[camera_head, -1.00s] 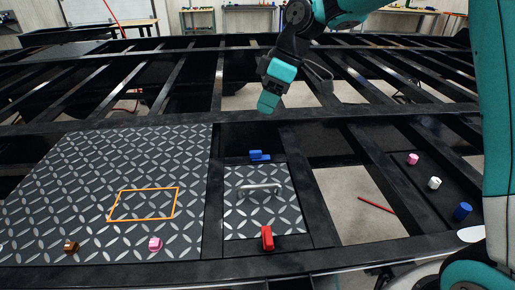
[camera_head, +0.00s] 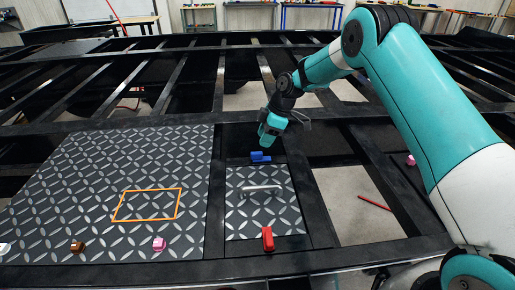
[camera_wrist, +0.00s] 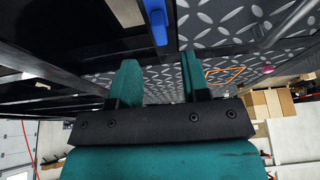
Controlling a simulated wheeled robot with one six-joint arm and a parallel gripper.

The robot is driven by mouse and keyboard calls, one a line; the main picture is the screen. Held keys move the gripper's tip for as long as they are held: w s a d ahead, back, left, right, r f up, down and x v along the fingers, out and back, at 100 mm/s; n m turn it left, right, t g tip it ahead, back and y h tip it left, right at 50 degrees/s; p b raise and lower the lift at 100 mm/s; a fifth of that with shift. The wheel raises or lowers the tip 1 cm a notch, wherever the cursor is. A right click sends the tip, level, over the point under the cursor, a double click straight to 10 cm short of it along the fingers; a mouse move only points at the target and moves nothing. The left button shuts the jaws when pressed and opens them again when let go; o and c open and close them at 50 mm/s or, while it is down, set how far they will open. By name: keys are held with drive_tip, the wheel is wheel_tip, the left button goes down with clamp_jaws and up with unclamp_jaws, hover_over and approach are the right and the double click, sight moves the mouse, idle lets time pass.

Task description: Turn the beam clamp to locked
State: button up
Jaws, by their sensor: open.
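A blue clamp-like piece (camera_head: 260,157) sits on the black beam at the far edge of the small checkered hatch plate (camera_head: 250,215). A red one (camera_head: 267,240) sits at the plate's near edge. I cannot tell which is the beam clamp. My gripper (camera_head: 265,144) is just above and behind the blue piece in the head view, apart from it. In the wrist view my two teal fingers (camera_wrist: 161,78) are spread with nothing between them. The blue piece (camera_wrist: 157,22) shows beyond and between their tips, partly cut off by the top edge.
The small plate carries a metal handle (camera_head: 260,189). Left of it lies a large checkered plate (camera_head: 90,180) with an orange outline (camera_head: 148,218) and small pink (camera_head: 159,243) and brown (camera_head: 77,246) pieces. Open gaps lie between the black beams. A red rod (camera_head: 375,203) lies at right.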

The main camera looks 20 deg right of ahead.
sight(257, 152)
drive_tip(key=p+x, duration=0.1)
drive_tip(key=x, duration=0.5)
drive_tip(key=shift+f, duration=0.2)
drive_tip(key=shift+c, duration=0.4)
clamp_jaws()
